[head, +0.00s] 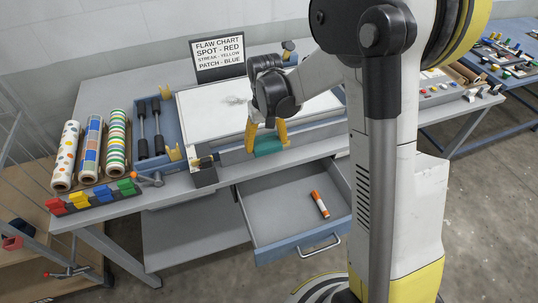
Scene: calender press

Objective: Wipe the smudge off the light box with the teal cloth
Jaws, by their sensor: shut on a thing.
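My gripper (266,136) points down at the front edge of the light box, its yellow fingers shut on the teal cloth (268,147). The cloth hangs at the front side of the box; whether it touches anything there I cannot tell. The light box (207,112) is a white panel in a grey-blue frame on the table. A faint grey smudge (235,100) shows on the panel, up and left of my gripper. My arm hides part of the panel's right side.
Patterned rolls (92,150) and coloured clips (95,196) are at the left, beside a blue tray (166,122) with dark rollers. A flaw chart sign (218,58) stands behind the box.

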